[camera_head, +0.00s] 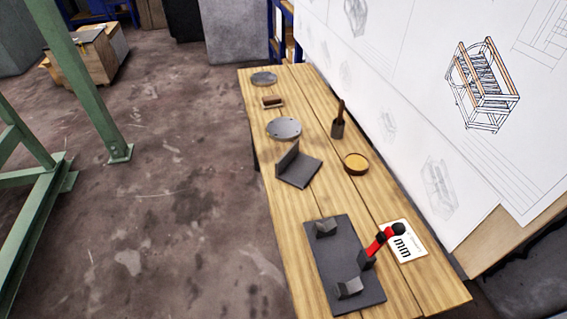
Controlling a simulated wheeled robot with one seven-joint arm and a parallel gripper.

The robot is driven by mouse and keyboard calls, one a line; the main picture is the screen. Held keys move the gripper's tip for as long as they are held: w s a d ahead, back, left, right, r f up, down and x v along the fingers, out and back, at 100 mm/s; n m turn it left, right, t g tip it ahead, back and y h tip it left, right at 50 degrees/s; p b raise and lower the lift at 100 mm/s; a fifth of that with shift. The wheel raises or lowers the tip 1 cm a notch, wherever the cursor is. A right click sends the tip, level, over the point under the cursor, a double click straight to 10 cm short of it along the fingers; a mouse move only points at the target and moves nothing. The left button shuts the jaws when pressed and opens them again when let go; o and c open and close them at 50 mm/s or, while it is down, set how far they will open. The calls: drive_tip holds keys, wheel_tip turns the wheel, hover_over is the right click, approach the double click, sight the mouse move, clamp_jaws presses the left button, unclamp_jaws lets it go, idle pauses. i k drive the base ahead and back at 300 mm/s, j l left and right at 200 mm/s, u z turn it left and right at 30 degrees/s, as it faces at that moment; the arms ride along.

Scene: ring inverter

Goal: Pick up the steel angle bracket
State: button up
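The steel angle bracket (299,170) is a dark grey L-shaped piece on the wooden table (352,207), near the middle of its length. One plate lies flat on the boards and the other stands up at its left side. Nothing covers it. My gripper is not in view, so its state does not show.
A round holed metal disc (284,128) lies just behind the bracket, with a brown block (272,101) and another disc (263,78) farther back. A yellow-filled dish (356,163) and a wooden-handled tool (338,122) are at the right. A dark fixture plate (341,268) with a red clamp (378,243) is in front.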

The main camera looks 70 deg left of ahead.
sight(295, 168)
drive_tip(key=u, duration=2.05)
drive_tip(key=i+j, duration=0.15)
drive_tip(key=j, duration=0.2)
drive_tip(key=i+j, duration=0.15)
drive_tip(key=j, duration=0.25)
drive_tip(key=i+j, duration=0.1)
drive_tip(key=j, duration=0.25)
drive_tip(key=i+j+z, duration=0.1)
drive_tip(key=j, duration=0.25)
drive_tip(key=i+j, duration=0.2)
drive_tip(key=j, duration=0.2)
drive_tip(key=i+j, duration=0.1)
drive_tip(key=j, duration=0.25)
drive_tip(key=i+j, duration=0.15)
drive_tip(key=j, duration=0.25)
